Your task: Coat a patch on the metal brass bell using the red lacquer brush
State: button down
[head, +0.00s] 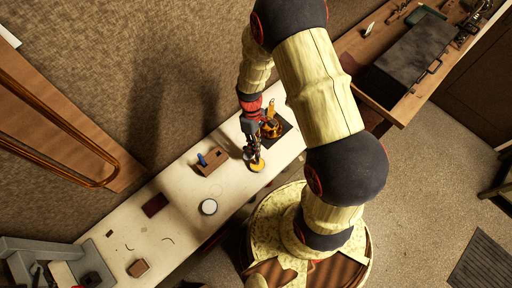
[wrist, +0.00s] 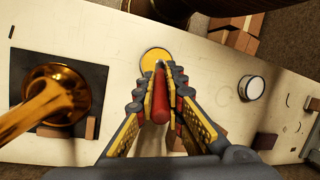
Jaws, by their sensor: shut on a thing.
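My gripper (wrist: 160,78) is shut on the red lacquer brush (wrist: 161,104), whose red handle shows between the yellow-padded fingers in the wrist view. The brush's far end is hidden. A round yellow disc (wrist: 154,60) lies just beyond the fingertips; it also shows below my gripper (head: 254,150) in the head view (head: 257,166). I cannot tell whether the brush touches it. The brass bell (wrist: 57,88) stands on a dark square mat (wrist: 92,76), left of my gripper in the wrist view. In the head view the bell (head: 270,129) is just beyond my gripper, partly hidden by it.
The pale bench (head: 180,196) carries a wooden block (head: 215,165) with a blue item (head: 202,159), a white round container (head: 208,207), a dark red pad (head: 155,205) and a small brown box (head: 138,268). A grey case (head: 408,62) sits on another table.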

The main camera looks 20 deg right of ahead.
jog(key=shift+f+b, duration=0.45)
jog(key=shift+f, duration=0.2)
dwell(1.5)
jog(key=shift+r+p, duration=2.35)
jog(key=shift+r, duration=1.25)
